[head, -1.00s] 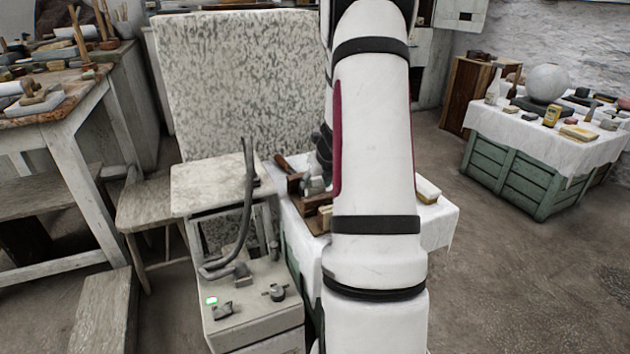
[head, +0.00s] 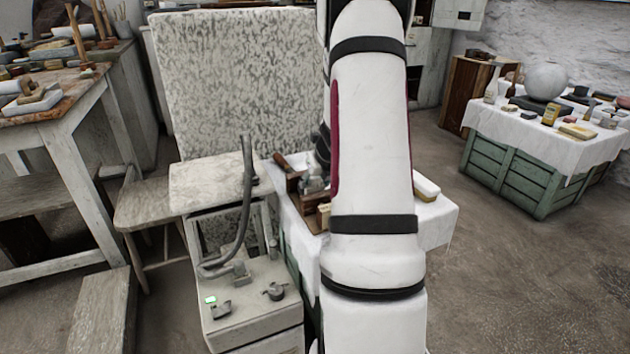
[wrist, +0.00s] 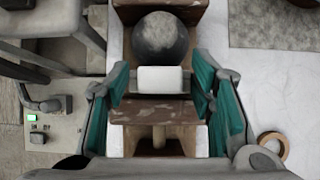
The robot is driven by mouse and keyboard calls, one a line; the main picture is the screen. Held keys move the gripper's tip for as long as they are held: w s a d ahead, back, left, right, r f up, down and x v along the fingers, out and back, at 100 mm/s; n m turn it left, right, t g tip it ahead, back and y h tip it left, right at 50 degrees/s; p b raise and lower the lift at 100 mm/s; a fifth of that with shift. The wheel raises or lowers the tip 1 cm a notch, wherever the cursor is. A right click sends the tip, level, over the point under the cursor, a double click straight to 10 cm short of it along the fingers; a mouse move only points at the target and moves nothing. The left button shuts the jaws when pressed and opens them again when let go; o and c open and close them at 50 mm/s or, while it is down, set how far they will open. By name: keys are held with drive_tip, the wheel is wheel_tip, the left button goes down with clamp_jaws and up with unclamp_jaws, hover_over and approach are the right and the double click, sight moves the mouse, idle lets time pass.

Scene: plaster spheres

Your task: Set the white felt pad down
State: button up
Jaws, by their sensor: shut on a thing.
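The white felt pad (wrist: 160,79) shows in the wrist view as a small pale rectangle between the teal-lined fingers. My gripper (wrist: 160,82) is shut on it. Below and around it in that view is a brown wooden holder (wrist: 158,110) with a worn top. A grey plaster sphere (wrist: 161,40) is just beyond the pad; I cannot tell whether they touch. In the head view my arm hides the gripper and the pad.
The holder stands on a table with a white cloth (head: 437,222). A tan ring (wrist: 270,147) lies at right in the wrist view. A grey machine with a hose (head: 250,305) stands left of the table. Another cloth-covered crate (head: 515,178) is at the right, with open floor between.

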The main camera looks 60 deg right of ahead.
drive_tip(key=shift+f+b, duration=0.7)
drive_tip(key=shift+f, duration=0.05)
idle(0.6)
drive_tip(key=o, duration=1.2)
drive_tip(key=shift+o, duration=0.2)
drive_tip(key=shift+r, duration=0.1)
drive_tip(key=shift+r+p, duration=2)
drive_tip(key=shift+p, duration=0.1)
